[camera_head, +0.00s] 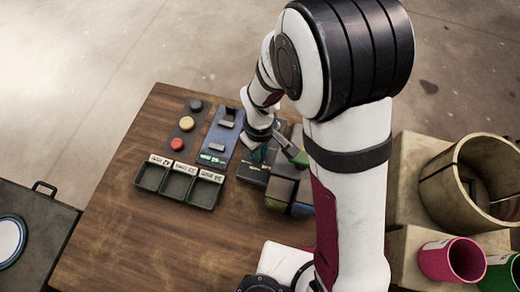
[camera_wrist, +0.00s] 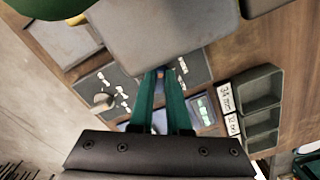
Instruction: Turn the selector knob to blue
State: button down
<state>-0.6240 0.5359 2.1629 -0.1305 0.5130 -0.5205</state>
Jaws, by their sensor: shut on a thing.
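My gripper (camera_wrist: 162,74) shows in the wrist view as two green fingers reaching down to a dark grey panel (camera_wrist: 135,88). They are shut on the selector knob, which the fingertips almost wholly hide. In the head view my gripper (camera_head: 259,154) is over this panel (camera_head: 252,174), partly covered by my arm.
A blue panel with grey switches (camera_head: 220,135) and a strip with black, yellow and red buttons (camera_head: 186,124) lie left of the gripper. A labelled three-part tray (camera_head: 179,187) is in front. A green-ended lever (camera_head: 300,158) and a box (camera_head: 289,190) stand close on the right.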

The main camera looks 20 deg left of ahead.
jog(key=shift+n, duration=0.3)
jog(key=c, duration=0.9)
grip_release()
notch_tip(320, 180, up, 16)
jog(key=shift+f, duration=0.1)
